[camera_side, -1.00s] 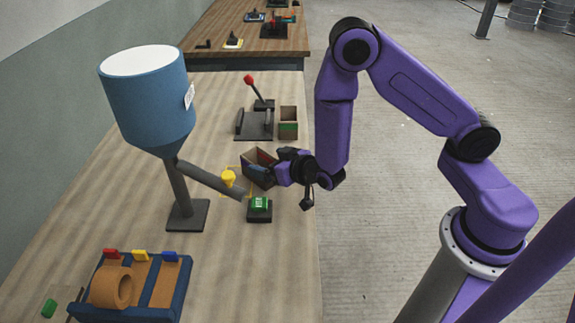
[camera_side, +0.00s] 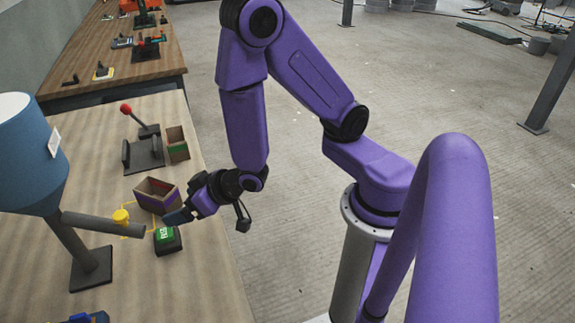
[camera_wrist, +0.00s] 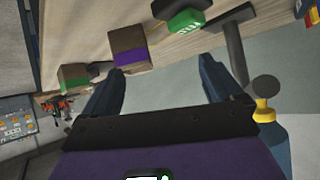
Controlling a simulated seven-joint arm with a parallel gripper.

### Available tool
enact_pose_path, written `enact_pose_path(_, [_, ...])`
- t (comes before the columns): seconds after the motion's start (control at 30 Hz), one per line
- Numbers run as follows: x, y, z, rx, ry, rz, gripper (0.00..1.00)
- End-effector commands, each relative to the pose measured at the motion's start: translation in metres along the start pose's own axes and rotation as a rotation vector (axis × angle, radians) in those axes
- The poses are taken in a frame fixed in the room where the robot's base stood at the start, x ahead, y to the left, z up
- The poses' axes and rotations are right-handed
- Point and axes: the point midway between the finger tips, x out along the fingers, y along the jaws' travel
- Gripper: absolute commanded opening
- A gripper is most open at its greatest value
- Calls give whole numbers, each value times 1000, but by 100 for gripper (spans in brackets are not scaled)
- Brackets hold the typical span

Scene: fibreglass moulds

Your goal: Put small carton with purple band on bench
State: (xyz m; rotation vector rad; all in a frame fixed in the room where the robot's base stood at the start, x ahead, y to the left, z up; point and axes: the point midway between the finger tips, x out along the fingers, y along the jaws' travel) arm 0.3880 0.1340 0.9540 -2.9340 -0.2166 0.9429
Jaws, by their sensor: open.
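The small carton with the purple band (camera_side: 157,193) is an open-topped brown box standing on the wooden bench (camera_side: 185,285). In the wrist view the carton (camera_wrist: 128,38) is at upper left of centre, beyond the fingers. My gripper (camera_side: 178,216) is just in front and to the right of the carton in the side view, near the green-topped scale. In the wrist view my gripper (camera_wrist: 160,65) has its fingers spread wide with nothing between them. The carton appears apart from the fingers.
A green-banded carton (camera_side: 177,147) stands farther back beside a red-knobbed lever device (camera_side: 145,152). The green-topped scale (camera_side: 165,240) is close below my gripper. A blue hopper (camera_side: 25,155) with a sloping spout and yellow valve (camera_side: 120,216) stands left. The near right bench is clear.

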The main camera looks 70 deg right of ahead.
Motion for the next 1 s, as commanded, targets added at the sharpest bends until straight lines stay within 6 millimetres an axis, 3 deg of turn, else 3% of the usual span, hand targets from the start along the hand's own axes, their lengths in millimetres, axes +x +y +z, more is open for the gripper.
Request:
enact_pose_path(0.2, [-46,-47,19,-75,-281,-220,93])
enact_pose_path(0.43, [-116,-63,36,-280,-531,-399,93])
enact_pose_path(0.57, [-159,-53,42,-436,-646,-459,93])
enact_pose_path(0.8, [-225,-4,42,-742,-803,-472,93])
enact_pose_path(1.0, [-254,33,36,-899,-871,-423,93])
